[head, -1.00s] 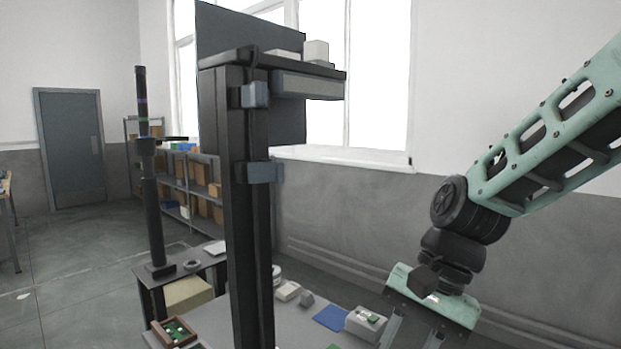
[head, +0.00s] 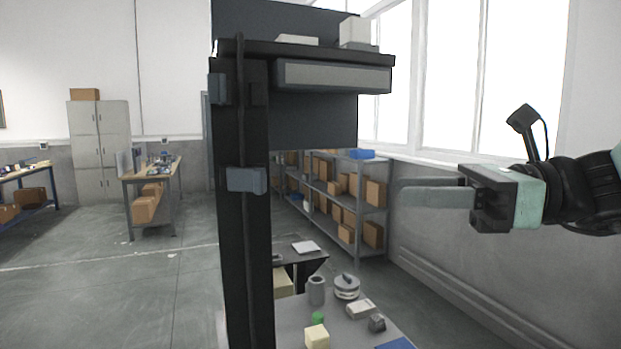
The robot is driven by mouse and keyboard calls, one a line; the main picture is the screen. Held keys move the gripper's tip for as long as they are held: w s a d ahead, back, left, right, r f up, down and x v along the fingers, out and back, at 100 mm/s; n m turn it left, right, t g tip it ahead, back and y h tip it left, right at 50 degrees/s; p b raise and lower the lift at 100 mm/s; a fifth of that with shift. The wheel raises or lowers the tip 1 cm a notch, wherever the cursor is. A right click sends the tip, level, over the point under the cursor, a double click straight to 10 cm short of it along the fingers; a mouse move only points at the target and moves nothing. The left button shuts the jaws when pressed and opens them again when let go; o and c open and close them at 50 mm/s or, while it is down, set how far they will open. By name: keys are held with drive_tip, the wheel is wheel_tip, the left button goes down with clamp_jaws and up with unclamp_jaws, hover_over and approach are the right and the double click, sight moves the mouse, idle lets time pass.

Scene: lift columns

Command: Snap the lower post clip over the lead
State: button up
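The dark post (head: 258,250) stands left of centre in the head view. A thin black lead (head: 241,130) hangs down its face from the top shelf. The lower post clip (head: 247,180), a blue-grey block, sits at mid-height across the lead's line; I cannot tell whether it is snapped. The upper clip (head: 219,89) is at the post's left edge near the top. My gripper (head: 398,195) is right of the post, pointing left at about the lower clip's height, apart from it. Its fingers overlap from this side, so their gap is unclear; nothing shows at their tips.
A shelf (head: 330,75) with white boxes juts right from the post's top, above my gripper. Below, a table (head: 292,335) holds a grey cup (head: 317,290), a round lidded item (head: 347,287) and small blocks. The space between gripper and post looks clear.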

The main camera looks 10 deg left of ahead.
drive_tip(key=p, duration=0.3)
approach(264, 178)
drive_tip(key=a, duration=0.6)
drive_tip(key=shift+s+a+f, duration=0.15)
drive_tip(key=shift+s+a, duration=0.05)
drive_tip(key=shift+a, duration=0.15)
drive_tip(key=shift+a+f, duration=0.1)
drive_tip(key=shift+a, duration=0.65)
clamp_jaws()
drive_tip(key=shift+w+p, duration=0.1)
drive_tip(key=shift+p, duration=0.2)
